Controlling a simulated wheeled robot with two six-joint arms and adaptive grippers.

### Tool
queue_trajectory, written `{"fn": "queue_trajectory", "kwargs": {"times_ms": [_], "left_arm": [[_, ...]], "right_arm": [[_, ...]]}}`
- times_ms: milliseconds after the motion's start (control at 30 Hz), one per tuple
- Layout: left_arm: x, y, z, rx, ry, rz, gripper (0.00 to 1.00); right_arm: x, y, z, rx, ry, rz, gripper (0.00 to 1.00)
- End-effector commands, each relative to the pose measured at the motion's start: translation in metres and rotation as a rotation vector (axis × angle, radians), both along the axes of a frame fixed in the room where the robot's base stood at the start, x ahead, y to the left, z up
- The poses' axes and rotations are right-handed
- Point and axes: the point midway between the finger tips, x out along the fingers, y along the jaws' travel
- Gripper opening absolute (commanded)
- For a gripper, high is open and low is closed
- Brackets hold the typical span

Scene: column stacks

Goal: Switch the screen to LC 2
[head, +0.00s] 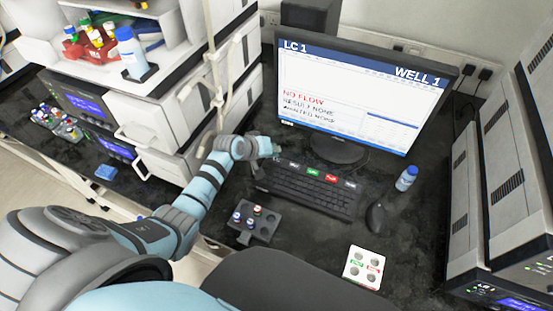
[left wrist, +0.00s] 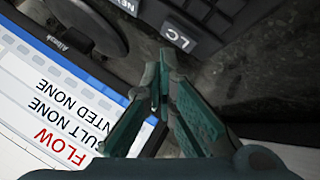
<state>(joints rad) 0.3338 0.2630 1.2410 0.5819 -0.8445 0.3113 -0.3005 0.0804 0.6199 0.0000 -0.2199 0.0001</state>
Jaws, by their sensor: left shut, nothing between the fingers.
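The monitor (head: 360,90) shows LC 1 at its top left, WELL 1 at its top right, and NO FLOW in red with RESULT NONE and WANTED NONE. The black keyboard (head: 305,190) lies in front of it. My left gripper (head: 276,150) is shut and empty by the keyboard's back left corner. In the left wrist view, the key marked LC (left wrist: 178,38) lies just beyond the closed fingertips (left wrist: 163,58); I cannot tell whether they touch it. In the head view I cannot make out this key. My right gripper is not in view.
A mouse (head: 376,217) and a blue-capped bottle (head: 406,178) stand right of the keyboard. A dark vial rack (head: 262,230) and a white tray with round wells (head: 364,268) lie in front. Instrument stacks flank the bench on the left (head: 160,120) and right (head: 515,150).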

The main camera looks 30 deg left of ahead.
Motion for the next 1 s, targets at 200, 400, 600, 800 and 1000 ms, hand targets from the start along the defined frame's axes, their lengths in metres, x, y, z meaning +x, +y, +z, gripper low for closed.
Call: {"fn": "queue_trajectory", "kwargs": {"times_ms": [200, 400, 600, 800, 1000], "left_arm": [[0.0, 0.0001, -0.0001, 0.0, 0.0, 0.0, 0.0], [0.0, 0.0, 0.0, 0.0, 0.0, 0.0, 0.0], [-0.0001, -0.0001, -0.0059, 0.0, 0.0, 0.0, 0.0], [0.0, -0.0002, -0.0084, 0.0, 0.0, 0.0, 0.0], [-0.0001, -0.0002, -0.0084, 0.0, 0.0, 0.0, 0.0]], "right_arm": [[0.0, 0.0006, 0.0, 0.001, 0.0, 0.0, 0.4], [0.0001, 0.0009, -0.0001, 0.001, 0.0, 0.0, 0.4], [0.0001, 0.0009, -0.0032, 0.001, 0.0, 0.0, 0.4], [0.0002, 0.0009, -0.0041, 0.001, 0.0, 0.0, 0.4], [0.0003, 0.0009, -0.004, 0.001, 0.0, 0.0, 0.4]]}}
